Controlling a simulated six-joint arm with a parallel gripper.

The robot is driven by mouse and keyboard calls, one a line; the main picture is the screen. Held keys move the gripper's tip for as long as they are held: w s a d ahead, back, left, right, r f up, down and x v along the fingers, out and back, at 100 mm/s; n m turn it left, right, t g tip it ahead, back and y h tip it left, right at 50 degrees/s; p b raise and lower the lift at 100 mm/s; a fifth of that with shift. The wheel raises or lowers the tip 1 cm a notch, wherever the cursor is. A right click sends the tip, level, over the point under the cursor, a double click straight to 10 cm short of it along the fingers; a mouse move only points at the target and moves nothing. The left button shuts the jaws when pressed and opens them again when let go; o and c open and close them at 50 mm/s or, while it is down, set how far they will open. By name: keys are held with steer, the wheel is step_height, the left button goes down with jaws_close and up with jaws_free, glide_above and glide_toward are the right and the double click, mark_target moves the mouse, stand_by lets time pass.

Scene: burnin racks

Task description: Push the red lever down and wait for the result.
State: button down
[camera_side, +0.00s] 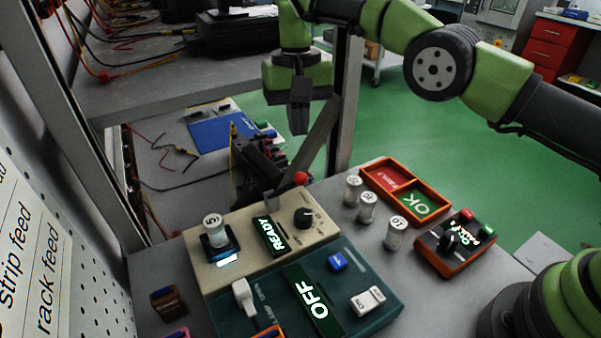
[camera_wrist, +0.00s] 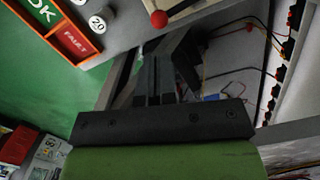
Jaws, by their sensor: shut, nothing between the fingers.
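The red lever's ball knob (camera_side: 300,178) stands up at the back edge of a beige tester (camera_side: 215,270). The ball also shows in the wrist view (camera_wrist: 158,19), near the top. The tester's display (camera_side: 270,236) reads READY. A white cell marked 5 (camera_side: 213,230) stands upright in the tester's dark socket at the left. My gripper (camera_side: 298,128) points down behind and above the lever, apart from it. In the wrist view its fingers (camera_wrist: 153,65) are closed together with nothing between them. The lever's shaft is hard to make out.
A teal box (camera_side: 235,320) with a display reading OFF sits in front of the tester. Three white cells (camera_side: 367,207) stand to the right, near an orange tray (camera_side: 447,210) marked FAULT and OK. A metal post (camera_side: 346,100) rises behind.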

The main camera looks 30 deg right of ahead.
steer(key=shift+s+a+f, duration=0.1)
steer(key=shift+s+f, duration=0.05)
steer(key=shift+f, duration=1.6)
steer(key=shift+s+f, duration=0.15)
steer(key=shift+f, duration=1.55)
step_height(320, 180, down, 2)
steer(key=shift+f, duration=0.25)
steer(key=shift+r, duration=0.15)
step_height(320, 180, up, 7)
steer(key=shift+w+r, duration=0.15)
steer(key=shift+w, duration=0.2)
